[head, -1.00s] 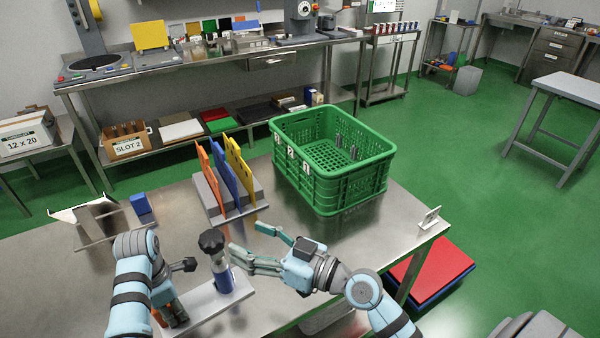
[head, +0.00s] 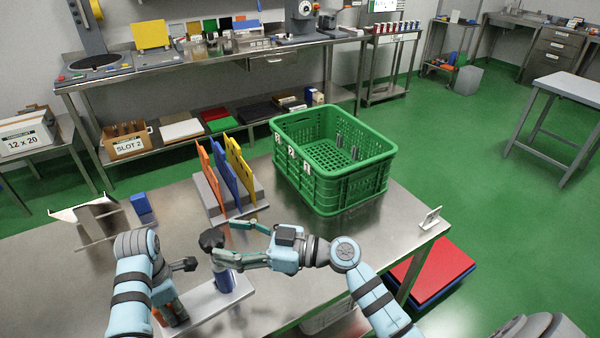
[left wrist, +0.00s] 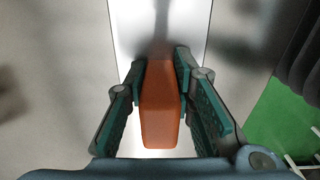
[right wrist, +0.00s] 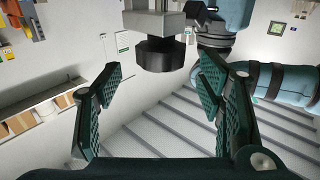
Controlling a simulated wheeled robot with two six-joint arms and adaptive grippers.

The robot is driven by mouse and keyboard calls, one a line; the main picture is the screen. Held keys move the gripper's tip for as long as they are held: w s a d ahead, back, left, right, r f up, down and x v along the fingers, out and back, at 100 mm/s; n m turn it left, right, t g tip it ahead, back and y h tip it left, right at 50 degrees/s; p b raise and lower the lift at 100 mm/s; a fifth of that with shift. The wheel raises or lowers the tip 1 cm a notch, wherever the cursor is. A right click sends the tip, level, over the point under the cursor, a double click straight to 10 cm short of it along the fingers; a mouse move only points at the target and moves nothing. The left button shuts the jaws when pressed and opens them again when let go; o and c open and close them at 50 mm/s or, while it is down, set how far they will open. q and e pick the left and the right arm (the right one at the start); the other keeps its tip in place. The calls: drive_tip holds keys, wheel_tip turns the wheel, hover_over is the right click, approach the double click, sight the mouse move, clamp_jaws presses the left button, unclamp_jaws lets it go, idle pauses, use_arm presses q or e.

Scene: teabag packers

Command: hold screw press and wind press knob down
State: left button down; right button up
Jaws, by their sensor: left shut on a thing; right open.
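The screw press has a pale base plate (head: 205,302), a blue-and-silver cylinder (head: 225,280) and a black press knob (head: 211,239) on top. My left gripper (left wrist: 160,90) is shut on the orange handle (left wrist: 161,115) at the near end of the plate; in the head view my left arm partly hides it. My right gripper (head: 236,240) is open, its fingers reaching from the right to the knob's side. In the right wrist view the knob (right wrist: 160,53) is just beyond the gap between the open fingers (right wrist: 157,80). I cannot tell whether they touch it.
A rack with orange, blue and yellow boards (head: 238,214) stands behind the press. A green crate (head: 345,190) is at the back right of the table. A small blue block (head: 141,203) lies at the left.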

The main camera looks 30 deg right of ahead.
drive_tip(key=v, duration=0.8)
drive_tip(key=s+f+m+g, duration=0.3)
drive_tip(key=s+f+m, duration=0.7)
drive_tip(key=m, duration=1)
drive_tip(key=s+d+f+h, duration=0.1)
drive_tip(key=d+f+h, duration=0.2)
drive_tip(key=d+f, duration=0.2)
drive_tip(key=s+d+f+g+h, duration=0.1)
drive_tip(key=d+f, duration=0.4)
drive_tip(key=f, duration=0.5)
drive_tip(key=s+h, duration=0.1)
drive_tip(key=h, duration=0.1)
drive_tip(key=shift+f+h, duration=0.2)
drive_tip(key=shift+h, duration=0.1)
drive_tip(key=shift+s, duration=0.1)
